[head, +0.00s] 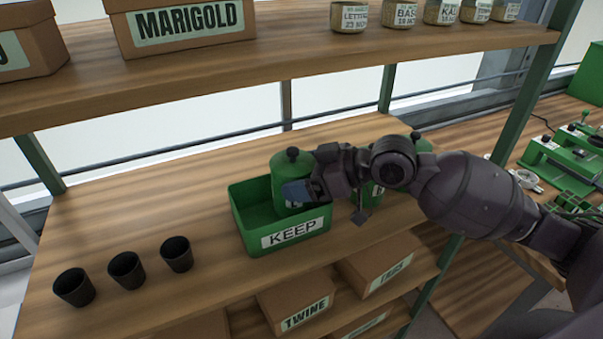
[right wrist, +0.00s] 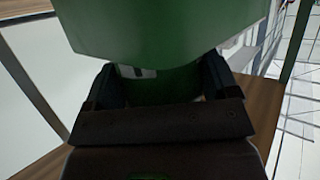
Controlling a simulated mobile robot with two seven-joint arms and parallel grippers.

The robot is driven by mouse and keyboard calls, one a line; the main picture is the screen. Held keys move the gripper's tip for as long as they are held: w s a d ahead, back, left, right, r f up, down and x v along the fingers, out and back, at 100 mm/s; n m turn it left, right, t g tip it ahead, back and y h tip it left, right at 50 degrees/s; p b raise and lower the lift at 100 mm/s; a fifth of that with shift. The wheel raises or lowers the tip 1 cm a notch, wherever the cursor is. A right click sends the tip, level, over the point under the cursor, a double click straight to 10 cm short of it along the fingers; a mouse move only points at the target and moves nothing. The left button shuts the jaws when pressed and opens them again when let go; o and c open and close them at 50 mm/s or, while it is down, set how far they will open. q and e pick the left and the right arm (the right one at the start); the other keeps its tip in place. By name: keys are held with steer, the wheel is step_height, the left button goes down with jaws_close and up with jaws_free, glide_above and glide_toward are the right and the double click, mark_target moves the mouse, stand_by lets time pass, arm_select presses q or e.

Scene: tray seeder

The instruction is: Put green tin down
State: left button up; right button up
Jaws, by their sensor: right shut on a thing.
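A green tin (head: 291,170) with a dark knob on its lid stands upright inside or just above the green KEEP bin (head: 243,225); I cannot tell whether it touches the bin's floor. My right gripper (head: 304,190) is shut on this tin from the right side. In the right wrist view the tin (right wrist: 165,85) fills the space between the two fingers (right wrist: 165,88). Another green tin (head: 377,192) stands to the right of the bin, mostly hidden behind my right arm. My left gripper is not in view.
Three black pots (head: 126,271) stand left of the bin on the wooden shelf. An upper shelf (head: 290,62) with a MARIGOLD box (head: 180,28) and several labelled tins (head: 399,13) hangs above. Boxes marked TWINE (head: 297,300) and TAGS (head: 380,270) sit below.

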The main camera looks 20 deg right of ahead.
steer(key=shift+f, duration=0.4)
steer(key=o, duration=1.3)
steer(key=shift+r, duration=0.1)
steer(key=shift+r, duration=0.3)
steer(key=shift+s+d+r, duration=0.1)
steer(key=shift+d+r, duration=0.05)
steer(key=shift+r, duration=0.15)
steer(key=v, duration=1.1)
steer(key=shift+s+d, duration=0.15)
steer(key=shift+d, duration=0.05)
